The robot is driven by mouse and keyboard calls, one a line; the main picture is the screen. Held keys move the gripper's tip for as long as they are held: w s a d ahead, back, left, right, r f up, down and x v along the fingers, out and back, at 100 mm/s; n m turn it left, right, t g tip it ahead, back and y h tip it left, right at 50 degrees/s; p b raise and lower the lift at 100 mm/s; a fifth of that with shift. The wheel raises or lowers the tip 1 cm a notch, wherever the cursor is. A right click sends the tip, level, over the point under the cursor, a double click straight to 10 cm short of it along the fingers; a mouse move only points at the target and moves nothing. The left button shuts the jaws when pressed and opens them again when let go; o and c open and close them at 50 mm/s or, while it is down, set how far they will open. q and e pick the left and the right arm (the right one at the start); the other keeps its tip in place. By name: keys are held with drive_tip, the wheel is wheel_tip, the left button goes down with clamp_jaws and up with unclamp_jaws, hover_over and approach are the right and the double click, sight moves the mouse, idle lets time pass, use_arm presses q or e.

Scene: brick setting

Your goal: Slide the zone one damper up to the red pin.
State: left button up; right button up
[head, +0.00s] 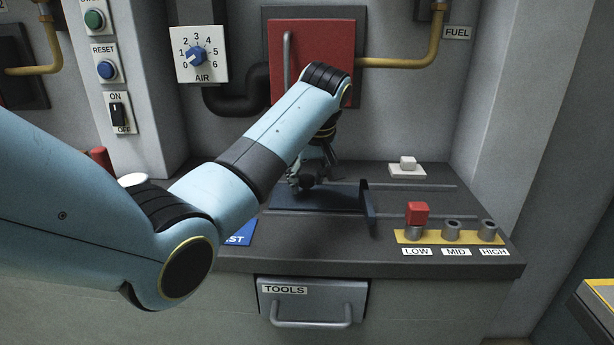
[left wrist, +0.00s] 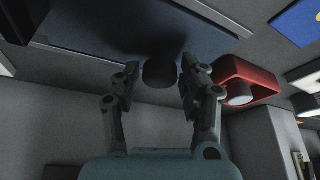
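A dark blue flat plate (head: 345,196) with an upright end flange lies on the counter; I take it to be the damper, but no zone label shows. A dark round knob (left wrist: 160,72) stands on it in the left wrist view. My left gripper (head: 308,182) is low over the plate. In the left wrist view its open fingers (left wrist: 160,78) lie either side of the knob, with small gaps. A red block-topped pin (head: 417,212) stands at the LOW socket, right of the plate. My right gripper is not in view.
MID and HIGH sockets (head: 470,230) are empty on a yellow strip (head: 440,237). A white block (head: 407,166) stands behind them. A TOOLS drawer (head: 312,301) is below the counter edge. A red piece with a pale knob (left wrist: 240,92) shows in the left wrist view.

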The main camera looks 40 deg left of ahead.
sight(330, 192)
use_arm(q)
clamp_jaws()
drive_tip(key=shift+w+d+r, duration=0.1)
drive_tip(key=shift+d, duration=0.1)
drive_tip(key=w+d, duration=0.1)
drive_tip(key=w+d+p, duration=0.1)
drive_tip(key=d, duration=0.1)
drive_tip(key=w+d+p, duration=0.1)
drive_tip(key=shift+d, duration=0.3)
drive_tip(key=shift+s, duration=0.1)
drive_tip(key=shift+o, duration=1.8)
unclamp_jaws()
drive_tip(key=v, duration=1.1)
drive_tip(key=shift+r, duration=0.35)
